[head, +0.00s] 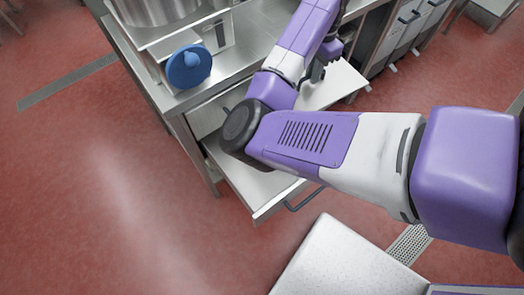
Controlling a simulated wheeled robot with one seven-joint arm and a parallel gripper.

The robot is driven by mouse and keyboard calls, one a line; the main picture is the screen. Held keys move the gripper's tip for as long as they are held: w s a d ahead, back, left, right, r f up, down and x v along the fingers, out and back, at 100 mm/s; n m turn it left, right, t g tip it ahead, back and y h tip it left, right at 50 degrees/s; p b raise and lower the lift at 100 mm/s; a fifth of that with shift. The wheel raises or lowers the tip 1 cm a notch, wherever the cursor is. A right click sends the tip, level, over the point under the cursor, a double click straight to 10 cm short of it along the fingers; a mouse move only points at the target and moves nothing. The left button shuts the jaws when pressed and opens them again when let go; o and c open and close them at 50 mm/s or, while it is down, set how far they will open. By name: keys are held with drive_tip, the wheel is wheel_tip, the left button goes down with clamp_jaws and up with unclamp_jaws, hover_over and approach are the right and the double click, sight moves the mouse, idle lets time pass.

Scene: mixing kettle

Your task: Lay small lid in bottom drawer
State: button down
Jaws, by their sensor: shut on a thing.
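My gripper (316,73) is dark and points down near a pale flat panel (335,84) at the right of the steel unit. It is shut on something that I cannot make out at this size. A low drawer (240,182) with a pale floor is pulled out below the counter. Its bar handle (305,200) faces front. My arm hides much of the drawer.
A large steel kettle (160,8) stands at the counter's back left, beside a small box-like unit (217,33). More steel cabinets (400,35) stand at upper right. A pale speckled surface (345,262) is in front. Red floor (90,190) is clear at left.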

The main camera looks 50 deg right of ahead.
sight(298, 96)
drive_tip(key=shift+n, duration=0.7)
drive_tip(key=a+f, duration=0.3)
drive_tip(key=f, duration=0.2)
drive_tip(key=a+f, duration=0.2)
drive_tip(key=f, duration=0.1)
drive_tip(key=shift+w+a+f, duration=0.1)
drive_tip(key=shift+w+a, duration=0.2)
drive_tip(key=shift+a, duration=0.05)
drive_tip(key=shift+w+a+f, duration=0.1)
drive_tip(key=shift+a+f, duration=0.15)
drive_tip(key=shift+a, duration=0.05)
drive_tip(key=a+f, duration=0.4)
drive_tip(key=a, duration=0.3)
drive_tip(key=shift+a+b, duration=0.25)
drive_tip(key=shift+b, duration=0.05)
drive_tip(key=shift+w+a, duration=0.1)
drive_tip(key=shift+a, duration=0.1)
wheel_tip(298, 96, down, 20)
drive_tip(key=b, duration=0.5)
drive_tip(key=shift+a, duration=0.1)
drive_tip(key=shift+f, duration=0.2)
